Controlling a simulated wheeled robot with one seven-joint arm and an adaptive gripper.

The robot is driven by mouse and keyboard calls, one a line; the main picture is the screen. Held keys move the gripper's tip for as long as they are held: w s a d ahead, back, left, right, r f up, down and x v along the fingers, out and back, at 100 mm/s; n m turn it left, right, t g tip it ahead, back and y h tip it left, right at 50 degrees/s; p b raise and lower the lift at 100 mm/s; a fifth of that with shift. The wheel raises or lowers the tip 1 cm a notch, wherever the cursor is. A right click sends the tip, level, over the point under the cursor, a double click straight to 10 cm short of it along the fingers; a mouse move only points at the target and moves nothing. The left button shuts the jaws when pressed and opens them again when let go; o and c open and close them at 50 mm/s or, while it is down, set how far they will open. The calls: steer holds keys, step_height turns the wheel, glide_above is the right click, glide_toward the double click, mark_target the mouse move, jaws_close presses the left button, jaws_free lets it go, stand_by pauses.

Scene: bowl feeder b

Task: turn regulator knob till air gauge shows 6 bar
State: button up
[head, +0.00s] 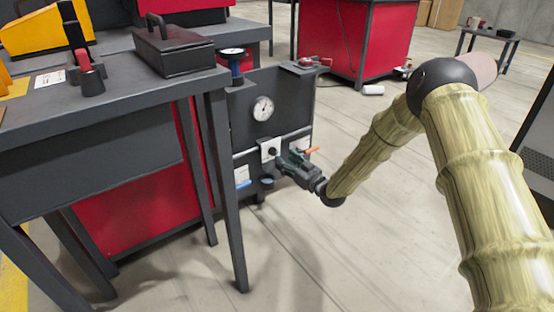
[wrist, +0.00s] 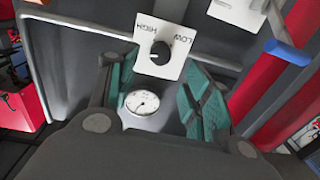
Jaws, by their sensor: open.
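The regulator knob (wrist: 160,52) is small and black, on a white plate (wrist: 145,34) marked HIGH and LOW. In the head view the plate (head: 264,148) is on the dark panel below the air gauge, partly behind my gripper. The air gauge (head: 263,108) is a round white dial with a dark needle; it also shows in the wrist view (wrist: 141,102). Its reading is too small to tell. My gripper (wrist: 162,72) is open in front of the panel, its teal fingers spread to either side of the knob's line. I cannot tell whether they reach around it; no contact shows.
The floor in front is clear.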

mark_target(274, 152)
steer(key=shift+b+x, duration=1.1)
steer(key=shift+x, duration=1.7)
steer(key=c, duration=1)
steer(key=shift+c, duration=0.2)
